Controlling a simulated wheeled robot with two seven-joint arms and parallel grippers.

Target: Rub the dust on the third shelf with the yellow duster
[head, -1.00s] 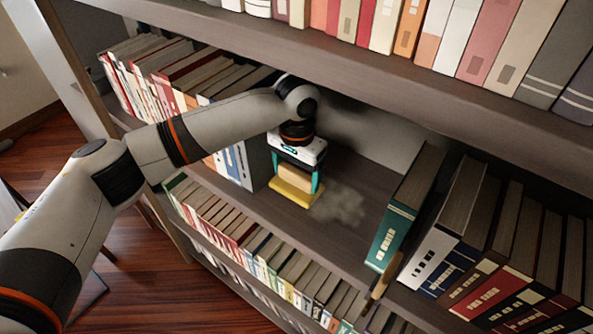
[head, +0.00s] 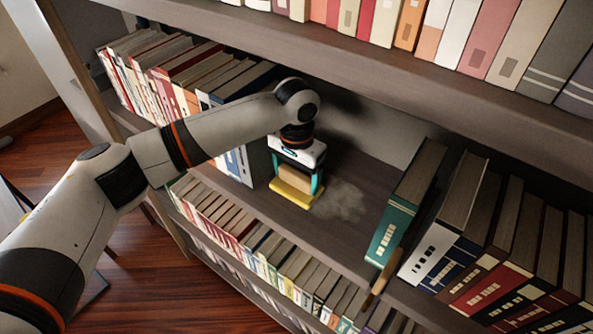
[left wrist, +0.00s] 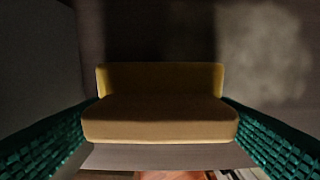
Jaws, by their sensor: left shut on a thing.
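My left gripper (head: 296,178) is shut on the yellow duster (head: 291,194), which has a tan block on top and a yellow pad below. The duster is down at the shelf (head: 330,237) surface, in the gap between the books; whether it touches cannot be told for certain. In the left wrist view the duster (left wrist: 160,115) sits between the two teal fingers. A pale grey dust patch (head: 341,200) lies on the shelf just right of the duster. The dust (left wrist: 262,50) also shows at the upper right of the left wrist view. My right gripper is not in view.
A row of books (head: 185,75) stands left of the gap, close to my arm. A leaning green book (head: 405,205) and more books (head: 500,240) stand on the right. The shelf above (head: 420,75) overhangs the gap. A brown stick-like thing (head: 380,282) juts over the front edge.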

